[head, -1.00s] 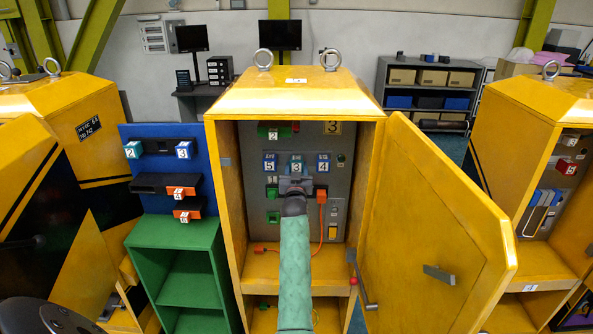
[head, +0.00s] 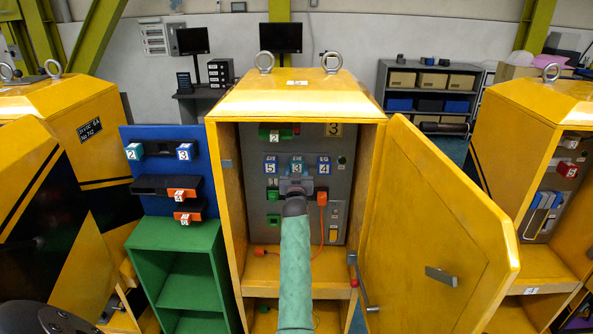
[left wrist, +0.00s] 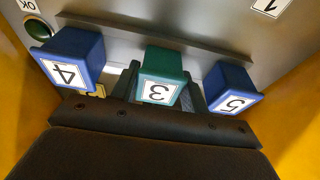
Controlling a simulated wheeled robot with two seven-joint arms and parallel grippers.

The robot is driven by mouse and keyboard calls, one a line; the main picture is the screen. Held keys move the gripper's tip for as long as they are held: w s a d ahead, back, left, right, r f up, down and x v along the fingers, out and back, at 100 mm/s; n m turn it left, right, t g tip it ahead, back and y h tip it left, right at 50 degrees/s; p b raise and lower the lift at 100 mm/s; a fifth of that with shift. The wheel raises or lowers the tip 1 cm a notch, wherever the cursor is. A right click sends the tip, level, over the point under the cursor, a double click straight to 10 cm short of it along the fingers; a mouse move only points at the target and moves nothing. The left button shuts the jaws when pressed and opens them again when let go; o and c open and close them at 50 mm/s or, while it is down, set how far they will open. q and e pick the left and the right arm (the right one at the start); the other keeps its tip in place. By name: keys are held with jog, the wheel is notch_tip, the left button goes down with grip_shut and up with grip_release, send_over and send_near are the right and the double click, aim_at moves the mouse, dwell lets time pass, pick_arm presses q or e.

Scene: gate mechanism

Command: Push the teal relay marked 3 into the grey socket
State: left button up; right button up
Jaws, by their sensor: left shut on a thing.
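The teal relay marked 3 (head: 296,165) sits in the row on the grey panel inside the open yellow cabinet, between the blue relays marked 5 (head: 271,165) and 4 (head: 323,165). In the left wrist view the teal relay (left wrist: 163,77) stands between the two fingers of my left gripper (left wrist: 163,90), which is shut on it. The relay's back end is at the panel; I cannot tell how deep it sits. The grey socket is hidden behind the relay and gripper. My right gripper is not in view.
The cabinet door (head: 435,235) stands open to the right. An orange cable (head: 322,222) hangs from an orange plug (head: 322,196). A green shelf (head: 180,270) and blue board (head: 160,205) stand left. A green relay marked 2 (head: 275,134) is above.

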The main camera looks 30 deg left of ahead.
pick_arm(q)
jog(key=o, duration=1.1)
jog(key=shift+w+a+f, duration=0.1)
jog(key=shift+a+f, duration=0.05)
jog(key=shift+f, duration=0.05)
